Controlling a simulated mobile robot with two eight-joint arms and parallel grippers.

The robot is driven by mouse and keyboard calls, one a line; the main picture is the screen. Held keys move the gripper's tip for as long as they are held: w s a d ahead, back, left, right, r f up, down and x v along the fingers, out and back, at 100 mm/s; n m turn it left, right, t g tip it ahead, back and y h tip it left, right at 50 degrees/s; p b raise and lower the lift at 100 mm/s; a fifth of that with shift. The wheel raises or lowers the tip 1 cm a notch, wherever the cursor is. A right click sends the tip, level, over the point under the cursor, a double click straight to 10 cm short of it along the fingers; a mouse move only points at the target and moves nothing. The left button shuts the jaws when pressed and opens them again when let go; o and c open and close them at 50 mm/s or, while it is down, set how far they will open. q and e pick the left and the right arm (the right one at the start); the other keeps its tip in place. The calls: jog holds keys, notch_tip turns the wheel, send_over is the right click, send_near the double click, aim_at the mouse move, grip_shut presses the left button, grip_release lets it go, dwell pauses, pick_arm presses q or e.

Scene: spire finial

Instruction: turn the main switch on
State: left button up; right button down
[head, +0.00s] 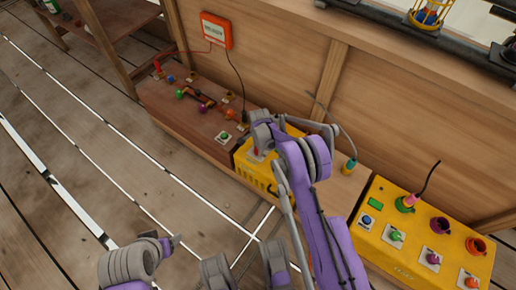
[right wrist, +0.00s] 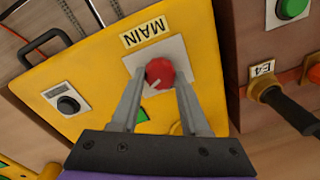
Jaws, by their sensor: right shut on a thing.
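The main switch is a round red knob (right wrist: 161,73) on a white plate, next to a label reading MAIN (right wrist: 144,32), in the right wrist view. A pale mark on the knob points toward the lower left of that picture. My right gripper (right wrist: 158,84) is shut on the knob, one finger on each side. In the head view my right gripper (head: 260,152) is at the yellow box (head: 252,181), and my arm hides much of that box. My left gripper (head: 174,241) hangs over the floor at lower left; its jaw opening is unclear.
The yellow box also bears a black knob (right wrist: 68,105) and a black handle (right wrist: 40,42). A second yellow panel (head: 405,250) with several knobs and sockets stands at right. A brown panel (head: 205,135) with sockets and cables is at left. The plank floor at left is clear.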

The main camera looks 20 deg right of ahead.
jog(key=m, duration=0.4)
jog(key=shift+m, duration=0.4)
dwell(0.4)
jog(key=shift+c, duration=2)
grip_release()
notch_tip(320, 180, up, 11)
jog(key=p, duration=0.2)
jog(key=shift+s, duration=0.25)
jog(key=shift+f, duration=0.1)
